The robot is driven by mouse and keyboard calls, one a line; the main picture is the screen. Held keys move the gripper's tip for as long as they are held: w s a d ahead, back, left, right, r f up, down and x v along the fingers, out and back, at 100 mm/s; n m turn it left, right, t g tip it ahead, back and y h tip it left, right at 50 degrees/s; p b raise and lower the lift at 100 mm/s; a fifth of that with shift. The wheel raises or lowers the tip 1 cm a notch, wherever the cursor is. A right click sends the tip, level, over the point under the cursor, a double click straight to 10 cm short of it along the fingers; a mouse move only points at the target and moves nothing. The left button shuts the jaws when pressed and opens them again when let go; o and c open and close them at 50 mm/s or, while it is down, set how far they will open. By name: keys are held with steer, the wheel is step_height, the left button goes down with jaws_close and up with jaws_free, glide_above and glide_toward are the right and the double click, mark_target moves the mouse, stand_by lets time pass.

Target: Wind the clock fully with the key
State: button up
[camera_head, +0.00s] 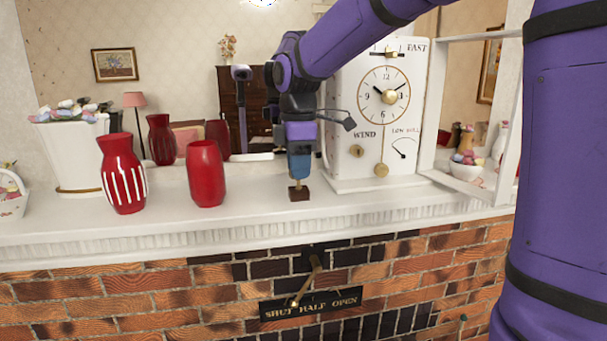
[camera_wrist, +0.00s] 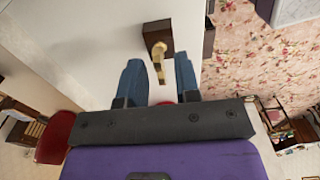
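The white clock (camera_head: 378,115) stands upright on the mantel. Its face carries a dial, a brass winding hole (camera_head: 357,150) under the word WIND, and a small LOW/FULL gauge (camera_head: 404,150). The brass key (camera_wrist: 158,62) stands on a small dark wooden block (camera_head: 299,194), left of the clock near the mantel's front edge. My gripper (camera_head: 299,172) points down over the block. In the wrist view its blue fingers (camera_wrist: 158,72) are open, one on each side of the key, with gaps showing. In the head view the fingers hide most of the key.
Two red vases (camera_head: 122,173) (camera_head: 206,173) and a white flower planter (camera_head: 75,150) stand to the left on the mantel (camera_head: 250,212). A white mirror frame (camera_head: 440,110) is behind. Below, a damper lever (camera_head: 308,280) sits above a SHUT HALF OPEN plate.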

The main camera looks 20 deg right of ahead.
jaws_close()
steer(key=shift+r, duration=1.7)
stand_by(0.6)
steer(key=shift+r, duration=0.35)
